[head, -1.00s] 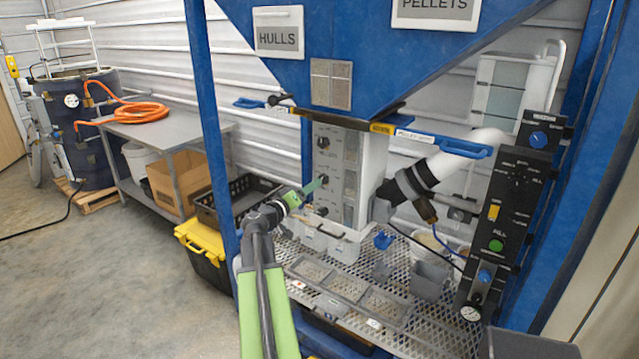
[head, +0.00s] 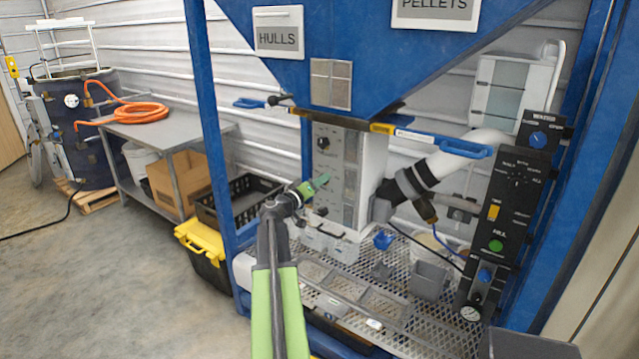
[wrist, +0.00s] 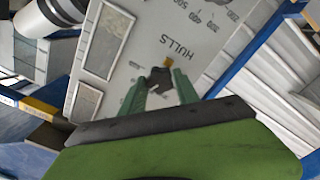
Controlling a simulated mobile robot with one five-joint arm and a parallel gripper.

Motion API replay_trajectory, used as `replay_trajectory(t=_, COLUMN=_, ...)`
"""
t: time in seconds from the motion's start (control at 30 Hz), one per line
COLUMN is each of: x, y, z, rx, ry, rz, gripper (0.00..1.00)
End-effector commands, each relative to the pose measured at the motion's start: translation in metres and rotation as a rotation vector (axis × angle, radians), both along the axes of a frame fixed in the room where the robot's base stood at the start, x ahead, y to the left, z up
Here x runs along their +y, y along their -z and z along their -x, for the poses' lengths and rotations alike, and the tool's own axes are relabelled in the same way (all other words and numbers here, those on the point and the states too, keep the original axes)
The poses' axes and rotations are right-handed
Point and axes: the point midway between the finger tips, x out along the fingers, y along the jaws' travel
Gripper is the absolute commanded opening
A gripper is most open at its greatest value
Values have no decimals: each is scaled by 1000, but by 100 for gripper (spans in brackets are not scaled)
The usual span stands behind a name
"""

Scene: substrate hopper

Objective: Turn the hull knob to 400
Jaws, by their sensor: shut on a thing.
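The hull knob (wrist: 160,78) is small and dark. In the wrist view it sits between the green fingertips of my gripper (wrist: 160,88), which is shut on it. A small yellow-brown piece (wrist: 167,63) shows just beyond the knob, close to the printed word HULLS. In the head view my gripper (head: 322,182) reaches the front of the white box (head: 350,150) and hides the knob.
Another dark knob (head: 323,143) sits higher on the box. Blue hopper funnel (head: 320,50) is above, with blue handles at its outlet. A perforated shelf (head: 400,335) with trays and cups lies below. A blue post (head: 205,120) stands left of my arm. A black control panel (head: 510,200) is at right.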

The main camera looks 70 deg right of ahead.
Motion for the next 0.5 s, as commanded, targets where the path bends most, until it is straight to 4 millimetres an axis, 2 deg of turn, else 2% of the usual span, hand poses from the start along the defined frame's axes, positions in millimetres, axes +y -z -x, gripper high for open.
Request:
replay_trajectory(t=0.03, x=0, y=0, z=0, rx=0, ry=0, rz=0, gripper=13)
replay_trajectory(t=0.13, x=0, y=0, z=0, rx=0, ry=0, rz=0, gripper=0)
replay_trajectory(t=0.27, x=0, y=0, z=0, rx=19, ry=0, rz=-5, gripper=0)
replay_trajectory(t=0.5, x=0, y=0, z=0, rx=281, ry=0, rz=-74, gripper=0)
